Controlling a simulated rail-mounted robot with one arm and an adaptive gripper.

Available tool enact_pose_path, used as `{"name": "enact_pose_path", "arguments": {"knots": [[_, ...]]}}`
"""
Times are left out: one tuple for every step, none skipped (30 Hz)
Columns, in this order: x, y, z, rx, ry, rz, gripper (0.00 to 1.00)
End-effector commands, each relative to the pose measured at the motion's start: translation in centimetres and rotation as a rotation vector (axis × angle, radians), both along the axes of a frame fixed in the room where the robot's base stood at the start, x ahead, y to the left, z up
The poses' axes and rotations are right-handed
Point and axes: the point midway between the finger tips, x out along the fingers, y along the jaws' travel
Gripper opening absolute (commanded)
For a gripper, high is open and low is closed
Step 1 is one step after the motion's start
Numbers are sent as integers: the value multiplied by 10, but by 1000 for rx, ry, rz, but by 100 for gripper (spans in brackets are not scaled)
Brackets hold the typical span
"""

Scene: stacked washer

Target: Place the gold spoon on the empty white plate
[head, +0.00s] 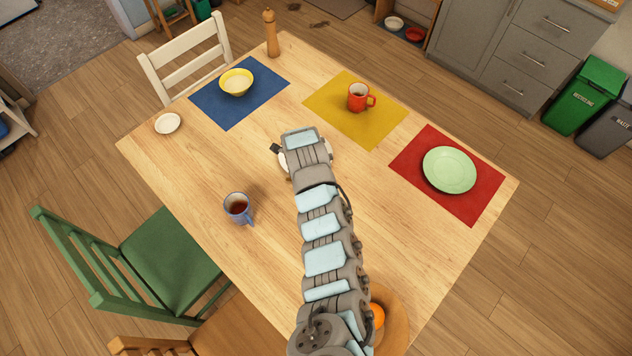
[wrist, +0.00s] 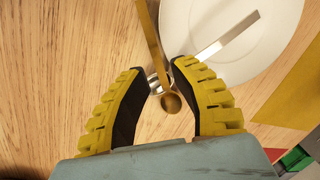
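In the wrist view, the gold spoon (wrist: 171,103) has its bowl between my gripper's fingers, and its handle runs up to the top edge. My gripper (wrist: 160,67) is open around it, with gaps visible on both sides. A silver utensil's handle (wrist: 229,35) lies across a large white plate (wrist: 262,58); its other end seems to pass under the gold spoon. In the head view, my arm hides most of that plate (head: 328,152), the spoon and my fingers.
A blue mug (head: 237,208) stands left of my arm. A blue mat (head: 213,103) holds a yellow bowl (head: 237,83). A red mug (head: 357,97) and green plate (head: 449,169) stand on mats. A pepper mill (head: 271,35) stands at the far corner. The table's left side is largely clear.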

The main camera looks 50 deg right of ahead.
Motion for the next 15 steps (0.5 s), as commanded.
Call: {"name": "enact_pose_path", "arguments": {"knots": [[0, 0, -1, 1, 1, 0, 25], [0, 0, -2, 1, 1, 0, 25], [0, 0, -3, 2, 1, 0, 25], [-1, 0, -5, 2, 2, 0, 25], [-1, 0, -7, 4, 4, -1, 25], [-1, 0, -10, 4, 4, -1, 25], [-1, 1, -12, 5, 5, 0, 25], [-1, 1, -14, 5, 5, 0, 25], [0, 0, -17, 4, 3, 0, 25], [0, 0, -20, 3, 1, 0, 25], [0, 0, -22, 3, 1, -1, 25], [0, -1, -26, 3, 2, -1, 25], [0, 0, -29, 4, 3, -1, 25], [-1, 0, -31, 4, 4, 0, 25], [1, -1, -34, 5, 2, -1, 25]]}}
